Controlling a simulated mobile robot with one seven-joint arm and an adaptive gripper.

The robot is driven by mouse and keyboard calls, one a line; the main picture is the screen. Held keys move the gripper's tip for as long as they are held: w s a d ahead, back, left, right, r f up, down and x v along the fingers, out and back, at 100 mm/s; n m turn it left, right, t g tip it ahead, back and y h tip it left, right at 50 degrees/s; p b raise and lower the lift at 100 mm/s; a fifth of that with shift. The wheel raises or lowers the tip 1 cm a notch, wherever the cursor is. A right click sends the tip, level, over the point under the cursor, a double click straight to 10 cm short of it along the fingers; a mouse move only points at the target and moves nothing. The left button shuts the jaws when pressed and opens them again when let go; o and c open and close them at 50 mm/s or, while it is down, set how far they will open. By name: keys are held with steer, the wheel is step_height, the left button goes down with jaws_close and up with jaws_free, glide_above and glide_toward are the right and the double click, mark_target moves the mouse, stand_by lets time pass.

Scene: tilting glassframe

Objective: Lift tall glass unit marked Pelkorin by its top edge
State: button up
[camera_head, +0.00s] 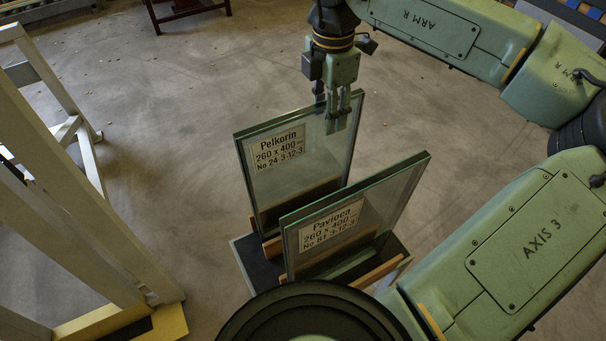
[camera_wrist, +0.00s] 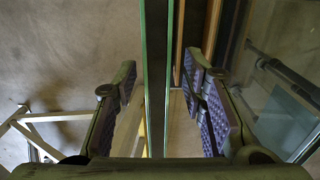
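The Pelkorin glass unit (camera_head: 325,150) is a tall double pane with green edges and a white label at its upper left. It stands upright in a dark rack behind the other unit. My gripper (camera_head: 338,118) points down at its top edge near the right corner. In the wrist view the unit's edge (camera_wrist: 156,80) runs between the two finger pads of my gripper (camera_wrist: 165,105), with a gap on each side. The fingers are open, straddling the edge, and appear not to touch the glass.
A second glass unit marked Pavioca (camera_head: 385,205) stands in front of it, close and roughly parallel. The dark rack (camera_head: 262,272) has wooden strips at the panes' feet. A pale frame with a yellow base (camera_head: 160,325) stands at left. The concrete floor around is mostly clear.

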step_height(320, 180, down, 4)
steer(key=shift+w+f+p, duration=0.15)
steer(key=shift+p, duration=0.25)
steer(key=shift+c, duration=0.3)
jaws_close()
stand_by(0.6)
